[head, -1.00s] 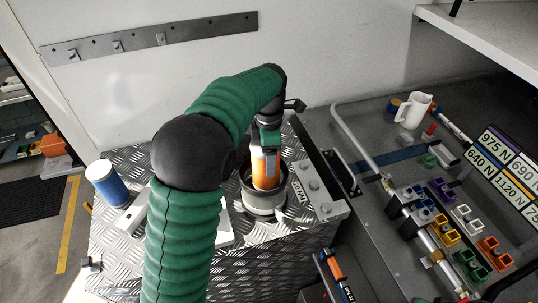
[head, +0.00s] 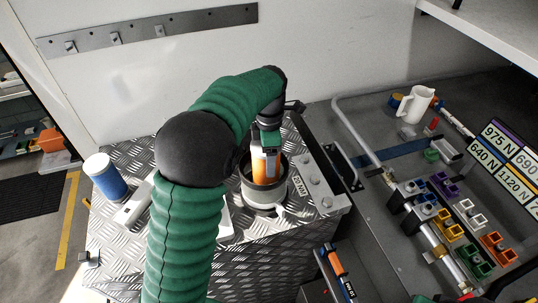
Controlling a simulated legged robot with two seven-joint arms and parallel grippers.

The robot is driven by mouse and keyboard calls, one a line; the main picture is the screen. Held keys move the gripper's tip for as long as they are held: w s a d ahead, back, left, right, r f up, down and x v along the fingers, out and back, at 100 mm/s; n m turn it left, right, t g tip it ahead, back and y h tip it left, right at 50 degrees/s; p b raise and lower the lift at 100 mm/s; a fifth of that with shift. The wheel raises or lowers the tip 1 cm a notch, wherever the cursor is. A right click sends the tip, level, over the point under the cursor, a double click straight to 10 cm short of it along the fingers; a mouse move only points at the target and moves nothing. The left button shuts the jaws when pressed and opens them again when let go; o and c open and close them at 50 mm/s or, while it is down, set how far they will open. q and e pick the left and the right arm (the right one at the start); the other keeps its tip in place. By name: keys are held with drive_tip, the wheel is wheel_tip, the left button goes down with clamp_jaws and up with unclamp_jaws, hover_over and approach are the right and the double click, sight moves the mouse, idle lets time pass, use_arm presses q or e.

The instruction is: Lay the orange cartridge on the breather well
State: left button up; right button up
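The orange cartridge (head: 262,165) stands upright, with its lower end inside the dark mouth of the round breather well (head: 266,197), a grey-white cup on the tread-plate box. My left gripper (head: 268,146) is above it, at the end of the green-sleeved arm, and its fingers close around the cartridge's upper part. Whether the cartridge's underside touches the well's floor is hidden by the rim. My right gripper does not show.
A blue can with a white lid (head: 106,177) stands on the left of the tread-plate box (head: 259,258). A metal strip marked 20 NM (head: 313,185) lies right of the well. The right bench holds a white jug (head: 413,105) and coloured sockets.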

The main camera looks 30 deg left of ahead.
use_arm(q)
drive_tip(key=shift+f, duration=0.45)
drive_tip(key=o, duration=1.7)
wheel_tip(320, 180, up, 8)
drive_tip(key=shift+w+f+b, duration=0.1)
drive_tip(key=shift+w+b, duration=0.05)
drive_tip(key=shift+b, duration=1.05)
wheel_tip(320, 180, up, 9)
drive_tip(key=shift+f, duration=0.1)
